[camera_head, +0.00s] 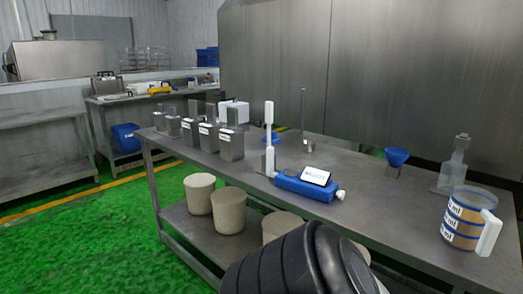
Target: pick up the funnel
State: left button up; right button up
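A blue funnel (397,157) is on the right half of the long metal table (345,220), toward its back edge. Nothing is touching the funnel's rim. Neither of my grippers is in the view, so I cannot see their fingers.
A measuring jug (462,222) with a white handle stands at the table's right front. A blue device (304,186) with a screen is mid-table. Metal containers (230,143) line the left. A dark ribbed shape, unclear what, fills the bottom centre. Green floor is open at left.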

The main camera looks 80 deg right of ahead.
aim_at(396, 156)
jog(key=z, duration=2.5)
